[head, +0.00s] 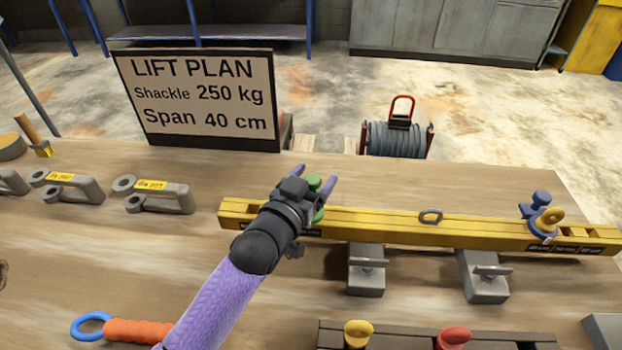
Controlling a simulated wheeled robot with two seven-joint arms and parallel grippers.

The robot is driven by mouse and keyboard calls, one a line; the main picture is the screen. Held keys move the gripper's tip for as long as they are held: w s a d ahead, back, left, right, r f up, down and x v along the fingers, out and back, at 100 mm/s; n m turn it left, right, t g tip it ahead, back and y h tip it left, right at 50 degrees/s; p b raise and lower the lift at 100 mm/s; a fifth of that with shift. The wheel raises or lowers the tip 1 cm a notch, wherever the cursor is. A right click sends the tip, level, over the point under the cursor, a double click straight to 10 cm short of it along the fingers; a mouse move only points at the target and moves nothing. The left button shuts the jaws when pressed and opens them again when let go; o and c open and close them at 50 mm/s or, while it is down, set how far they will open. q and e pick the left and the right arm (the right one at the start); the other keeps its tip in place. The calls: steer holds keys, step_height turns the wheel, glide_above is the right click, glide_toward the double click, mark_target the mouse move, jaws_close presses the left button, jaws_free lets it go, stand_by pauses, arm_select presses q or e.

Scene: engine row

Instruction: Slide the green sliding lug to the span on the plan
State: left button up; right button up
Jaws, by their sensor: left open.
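The yellow beam (390,225) lies across the bench on grey supports. The green sliding lug (315,186) sits on the left part of the beam, mostly hidden by my left gripper. The plan board (200,100) at the back reads "Shackle 250 kg" and "Span 40 cm". My right gripper is not in view.
Grey shackles (155,196) with yellow labels lie at left. An orange-handled tool (140,330) with a blue ring lies front left. A dark rack (400,335) with yellow and red knobs is at the front. A cable winch (396,137) stands behind the bench.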

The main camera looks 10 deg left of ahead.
arm_select(q)
steer(key=shift+s+a, duration=0.15)
steer(key=shift+s, duration=0.15)
steer(key=p+v, duration=0.2)
steer(key=v, duration=0.7)
steer(key=shift+p, duration=0.35)
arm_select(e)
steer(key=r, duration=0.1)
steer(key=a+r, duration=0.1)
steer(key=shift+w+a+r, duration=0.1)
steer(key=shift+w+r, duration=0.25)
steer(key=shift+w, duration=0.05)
arm_select(q)
steer(key=shift+s, duration=0.15)
